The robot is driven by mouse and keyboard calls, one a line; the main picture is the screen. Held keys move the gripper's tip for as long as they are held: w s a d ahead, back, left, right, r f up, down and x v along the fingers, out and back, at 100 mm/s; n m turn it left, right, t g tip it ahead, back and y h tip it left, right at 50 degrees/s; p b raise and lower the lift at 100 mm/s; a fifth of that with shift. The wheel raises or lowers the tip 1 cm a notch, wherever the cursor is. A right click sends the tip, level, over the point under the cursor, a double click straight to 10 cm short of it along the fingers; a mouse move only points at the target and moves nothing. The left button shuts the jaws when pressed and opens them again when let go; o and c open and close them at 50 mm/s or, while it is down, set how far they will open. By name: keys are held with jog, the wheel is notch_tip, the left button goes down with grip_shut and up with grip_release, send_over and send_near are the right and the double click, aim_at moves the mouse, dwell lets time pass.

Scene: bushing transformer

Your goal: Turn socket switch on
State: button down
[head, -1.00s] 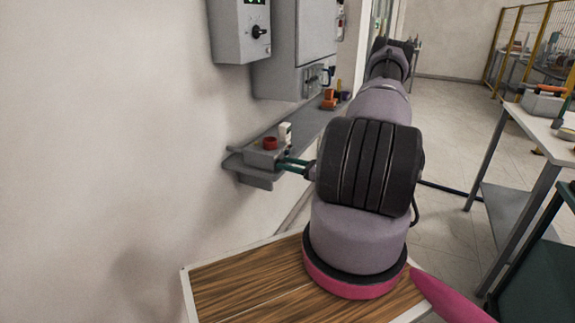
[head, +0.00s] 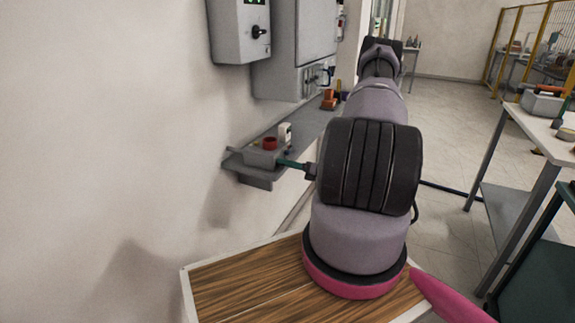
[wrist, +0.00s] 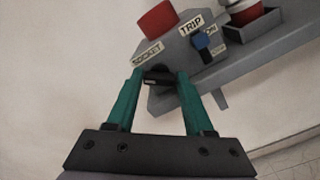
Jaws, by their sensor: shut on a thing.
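A grey switch box (head: 262,158) sits on the wall shelf in the head view. In the wrist view, the box (wrist: 176,52) carries a SOCKET label (wrist: 147,55) and a TRIP label (wrist: 191,25). The dark socket switch (wrist: 157,79) shows below the SOCKET label, between my gripper's green fingertips. My gripper (wrist: 159,76) is shut on this switch, and the fingertips partly hide it. The switch's exact position cannot be read. In the head view, my gripper's fingers (head: 289,164) reach the box's right side.
The shelf (head: 306,126) runs along the wall. A grey control panel (head: 240,30) hangs above. A workbench (head: 540,128) stands right; open floor lies between.

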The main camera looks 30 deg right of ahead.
jog(key=shift+d+f+m, duration=0.1)
jog(key=shift+f+m, duration=0.05)
jog(key=shift+m, duration=2.35)
jog(key=shift+f+m, duration=0.15)
jog(key=shift+m, duration=2.35)
jog(key=shift+c, duration=1.4)
grip_release()
jog(key=shift+s, duration=0.1)
